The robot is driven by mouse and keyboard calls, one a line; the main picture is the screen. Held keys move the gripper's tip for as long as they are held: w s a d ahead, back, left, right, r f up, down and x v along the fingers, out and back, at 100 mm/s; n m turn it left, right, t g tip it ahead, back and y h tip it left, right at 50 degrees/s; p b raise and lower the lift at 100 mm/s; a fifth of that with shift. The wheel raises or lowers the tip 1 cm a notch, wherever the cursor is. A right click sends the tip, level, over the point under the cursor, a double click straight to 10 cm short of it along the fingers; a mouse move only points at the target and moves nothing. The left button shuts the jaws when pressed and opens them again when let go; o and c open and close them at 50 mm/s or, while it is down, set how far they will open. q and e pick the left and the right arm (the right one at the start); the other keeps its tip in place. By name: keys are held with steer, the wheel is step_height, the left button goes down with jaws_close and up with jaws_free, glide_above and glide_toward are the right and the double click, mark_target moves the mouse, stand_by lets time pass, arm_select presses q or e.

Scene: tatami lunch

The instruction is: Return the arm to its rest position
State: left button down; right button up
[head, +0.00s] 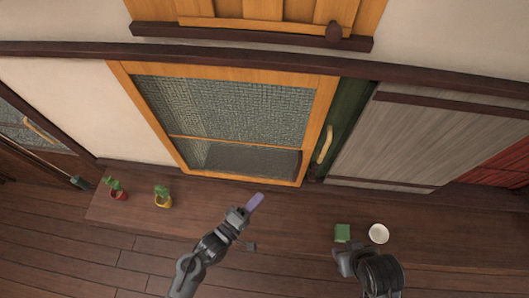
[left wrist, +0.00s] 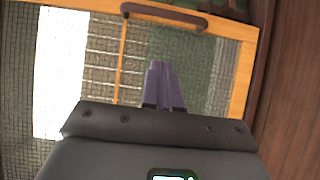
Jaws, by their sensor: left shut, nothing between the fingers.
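My left arm reaches up from the bottom middle in the head view. Its gripper (head: 257,198) has purple fingers that are shut with nothing between them, above the wooden ledge and in front of the glazed door. In the left wrist view the purple fingers (left wrist: 160,68) lie together, with the glazed door behind them. My right arm is at the lower right in the head view. Its gripper (head: 346,258) is close below a green block, and its fingers cannot be made out.
The green block (head: 342,233) and a white bowl (head: 379,233) stand on the wooden ledge (head: 290,220). The orange-framed door (head: 225,110) rises behind. The ledge between the plants and my left gripper is clear.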

arm_select(q)
steer(key=s+a+r+m+g+y+p, duration=0.2)
steer(key=s+a+r+m+y, duration=0.15)
steer(key=a, duration=0.35)
steer(key=s+a+r+m+g+y+p, duration=0.2)
steer(key=s+a+r+y, duration=0.1)
steer(key=a+r+y, duration=0.3)
steer(key=s+a+m+g+y, duration=0.2)
steer(key=s+a+m+g, duration=0.4)
steer(key=s, duration=0.3)
steer(key=shift+s+f, duration=0.15)
steer(key=shift+d+m, duration=0.1)
steer(key=shift+m, duration=0.15)
